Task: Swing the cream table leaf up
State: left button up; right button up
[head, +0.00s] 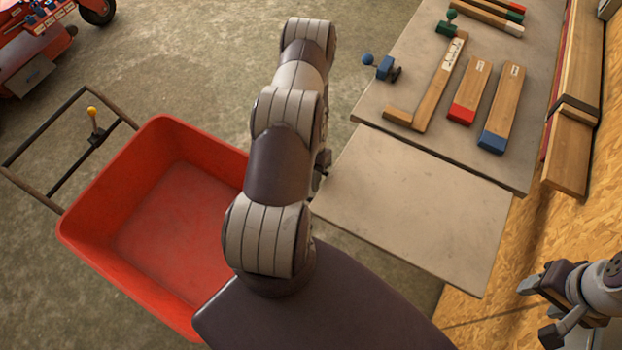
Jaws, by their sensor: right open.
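The cream table leaf (420,207) lies along the near edge of the workbench top (400,90), with a dark seam between them. Its broad face shows and looks close to level, but I cannot judge its exact tilt. Nothing lies on it. My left arm reaches out through the middle of the view. Only a dark bit of my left gripper (322,165) shows beside the arm, near the leaf's left edge; its fingers are mostly hidden, and I cannot tell whether it touches the leaf. My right gripper (543,308) is open and empty at the lower right, apart from the leaf.
A red tub cart (105,262) with a metal handle stands at left. Wooden pieces with red (468,90) and blue (502,108) ends, an L-shaped wooden piece (435,88) and a blue clamp (384,68) lie on the bench. A board wall (535,215) runs along the right.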

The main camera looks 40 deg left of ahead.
pick_arm(q)
jog(key=shift+o, duration=1.4)
jog(key=shift+w+a+r, duration=0.1)
jog(key=shift+w+r, duration=0.05)
jog(key=shift+r, duration=0.05)
jog(key=shift+w+r, duration=0.1)
jog(key=shift+r, duration=0.05)
jog(key=b+v, duration=0.2)
jog(key=v, duration=1)
jog(key=shift+r+b, duration=0.2)
jog(key=shift+b, duration=0.15)
jog(key=shift+s+f, duration=0.1)
jog(key=shift+s, duration=0.15)
